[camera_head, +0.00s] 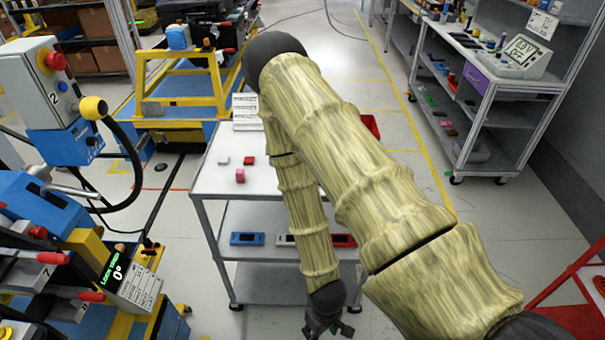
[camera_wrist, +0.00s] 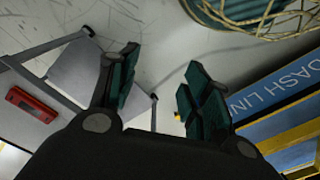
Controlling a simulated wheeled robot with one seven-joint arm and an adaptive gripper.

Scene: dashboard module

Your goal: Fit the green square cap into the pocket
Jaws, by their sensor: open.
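I cannot make out the green square cap or its pocket in either view. My gripper (camera_head: 326,328) hangs low in front of the cart in the head view, partly cut by the bottom edge. In the wrist view my gripper (camera_wrist: 162,65) is open, with nothing between its dark green finger pads. On the white cart top (camera_head: 215,183) lie a white block (camera_head: 223,160), a red block (camera_head: 249,160) and a pink block (camera_head: 240,175). My arm hides the right part of the cart top.
The cart's shelf holds a blue module (camera_head: 248,239) and a red module (camera_head: 343,240); a red module (camera_wrist: 31,104) shows in the wrist view. A machine with a yellow knob (camera_head: 94,108) stands left. A shelving rack (camera_head: 487,85) with small parts stands right.

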